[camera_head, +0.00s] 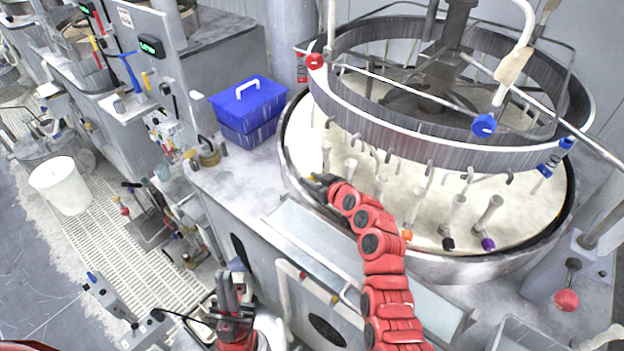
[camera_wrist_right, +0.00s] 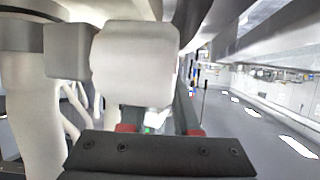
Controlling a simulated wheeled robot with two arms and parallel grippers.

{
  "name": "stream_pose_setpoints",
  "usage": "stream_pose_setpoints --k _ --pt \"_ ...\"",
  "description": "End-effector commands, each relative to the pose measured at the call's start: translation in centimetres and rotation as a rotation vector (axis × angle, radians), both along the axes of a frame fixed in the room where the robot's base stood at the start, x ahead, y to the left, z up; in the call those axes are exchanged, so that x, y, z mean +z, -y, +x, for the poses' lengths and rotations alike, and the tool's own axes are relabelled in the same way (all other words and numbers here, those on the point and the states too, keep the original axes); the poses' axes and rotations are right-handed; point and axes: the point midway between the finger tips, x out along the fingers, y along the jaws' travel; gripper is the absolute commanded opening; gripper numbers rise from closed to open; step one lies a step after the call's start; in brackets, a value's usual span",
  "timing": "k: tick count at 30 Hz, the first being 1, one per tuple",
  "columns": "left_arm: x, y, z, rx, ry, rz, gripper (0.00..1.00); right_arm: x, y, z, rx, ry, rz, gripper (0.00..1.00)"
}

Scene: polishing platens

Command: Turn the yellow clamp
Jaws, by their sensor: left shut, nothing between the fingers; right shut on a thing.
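A row of white clamps with coloured ends lines the near rim of the large round polishing machine. My right gripper (camera_head: 319,181) reaches the left front of this rim and is shut on the end of the leftmost near clamp, which I take as the yellow clamp (camera_head: 327,157). A little yellow shows at the fingers, but they hide most of its end. In the right wrist view, a pale blocky part (camera_wrist_right: 135,65) fills the space before the red-tipped fingers. My left gripper (camera_head: 232,292) is shut and empty, pointing up low in the head view, away from the machine.
Other clamps with orange (camera_head: 407,235), black (camera_head: 448,243) and purple (camera_head: 488,244) ends stand to the right along the rim. A blue box (camera_head: 248,108) sits left of the machine. A white bucket (camera_head: 62,185) stands on the floor at far left.

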Motion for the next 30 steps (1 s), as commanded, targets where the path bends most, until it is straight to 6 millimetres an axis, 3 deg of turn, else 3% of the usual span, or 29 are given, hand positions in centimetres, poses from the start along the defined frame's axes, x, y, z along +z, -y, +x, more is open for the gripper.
stream_pose_setpoints --k 8,21,30 --pt "-2.9 0.0 0.0 0.0 0.0 0.0 0.0 -0.4 -0.1 0.2 0.0 -0.056 -0.049 0.0" --pt "-8.3 0.0 0.0 0.0 0.0 0.0 0.0 0.2 -0.5 0.8 -0.001 -0.307 -0.237 0.0" --pt "-10.8 0.0 0.0 0.0 0.0 0.0 0.0 0.2 -0.7 1.0 -0.001 -0.429 -0.326 0.0"
